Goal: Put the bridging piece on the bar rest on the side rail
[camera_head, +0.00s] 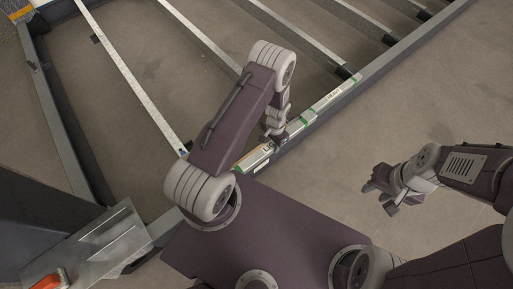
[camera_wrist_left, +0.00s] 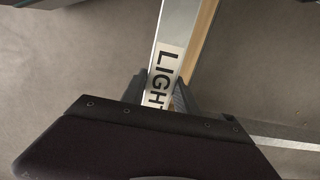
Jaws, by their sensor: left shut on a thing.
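A silver bar-like piece (camera_wrist_left: 173,35) with a black-on-white "LIGHT" label and a tan strip along one side runs between the fingers of my left gripper (camera_wrist_left: 161,92). I take it to be the bridging piece. My left gripper is shut on it. In the head view my left gripper (camera_head: 274,137) is low at the side rail (camera_head: 317,118), and the piece (camera_head: 256,157) shows beside it, along the rail; I cannot tell if it touches. The bar rest cannot be told apart clearly. My right gripper (camera_head: 382,197) is empty and looks open, right of the rail.
A pale labelled strip with green ends (camera_head: 335,97) lies along the side rail further up. Several cross bars (camera_head: 130,78) span the frame at left and top. A metal plate with an orange part (camera_head: 48,281) is at bottom left. The floor right of the rail is clear.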

